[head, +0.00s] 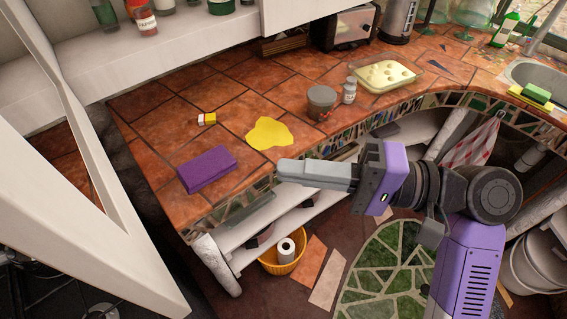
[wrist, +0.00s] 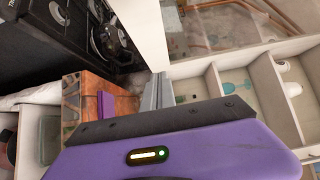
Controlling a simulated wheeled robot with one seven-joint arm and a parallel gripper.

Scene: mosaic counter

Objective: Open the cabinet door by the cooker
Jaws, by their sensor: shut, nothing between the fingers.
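The cabinet door, a white frame around a clear pane, fills the left of the head view (head: 105,245). It stands swung out at an angle in front of the counter's left end. In the wrist view its white frame (wrist: 143,28) rises beside the black cooker (wrist: 70,35). The white cabinet shelves (wrist: 255,85) show uncovered on the right of that view. My gripper (head: 282,172) is shut and empty above the counter's front edge, apart from the door in the head view. Its fingers also show in the wrist view (wrist: 157,92). The door's handle cannot be made out.
A yellow basket (head: 280,266) with a paper roll stands below. White upper shelving (head: 150,55) overhangs the counter's back.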

